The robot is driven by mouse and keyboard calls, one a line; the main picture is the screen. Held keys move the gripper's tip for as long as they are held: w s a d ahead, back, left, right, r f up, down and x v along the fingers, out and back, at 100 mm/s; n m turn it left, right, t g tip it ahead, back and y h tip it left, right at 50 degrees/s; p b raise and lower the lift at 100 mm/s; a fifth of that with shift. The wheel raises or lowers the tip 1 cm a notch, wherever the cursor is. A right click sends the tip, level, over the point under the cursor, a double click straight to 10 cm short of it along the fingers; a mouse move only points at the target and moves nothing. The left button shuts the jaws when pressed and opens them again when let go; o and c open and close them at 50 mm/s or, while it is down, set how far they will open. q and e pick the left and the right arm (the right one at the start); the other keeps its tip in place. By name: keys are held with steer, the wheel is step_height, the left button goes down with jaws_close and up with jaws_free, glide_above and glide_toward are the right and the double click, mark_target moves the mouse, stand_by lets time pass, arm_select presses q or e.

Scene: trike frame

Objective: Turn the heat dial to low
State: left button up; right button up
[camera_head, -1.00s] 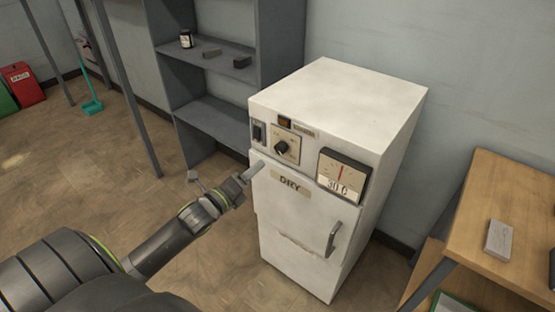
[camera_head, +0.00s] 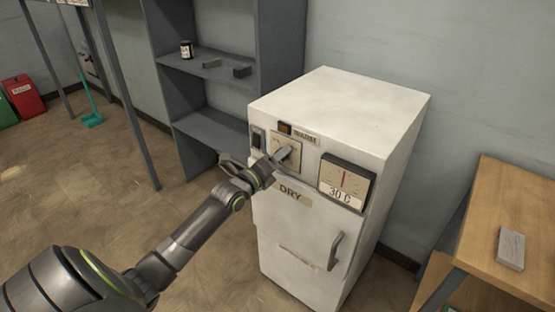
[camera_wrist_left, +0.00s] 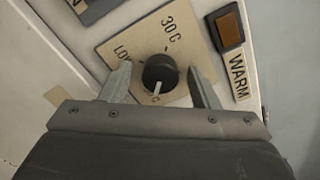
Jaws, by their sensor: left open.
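The heat dial (camera_wrist_left: 160,74) is a round black knob with a white pointer line on a beige plate (camera_wrist_left: 125,45) marked "LOW" and "30 C". In the left wrist view the pointer line faces down the picture, away from both readable labels. My left gripper (camera_wrist_left: 162,88) is open, with one finger on each side of the knob; I cannot tell whether either touches it. In the head view my left gripper (camera_head: 280,160) is at the plate on the white cabinet (camera_head: 340,100) and hides most of the dial. My right gripper is not in view.
An amber lamp (camera_wrist_left: 228,28) marked "WARM" is beside the plate. A gauge (camera_head: 346,183) reading "30 C" and a door handle (camera_head: 335,250) are on the cabinet front. A grey shelf (camera_head: 205,75) stands behind left, a wooden table (camera_head: 510,210) right.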

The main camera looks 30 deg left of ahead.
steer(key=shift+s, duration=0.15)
arm_select(q)
steer(key=shift+c, duration=0.7)
steer(key=c, duration=0.9)
steer(key=shift+o, duration=0.2)
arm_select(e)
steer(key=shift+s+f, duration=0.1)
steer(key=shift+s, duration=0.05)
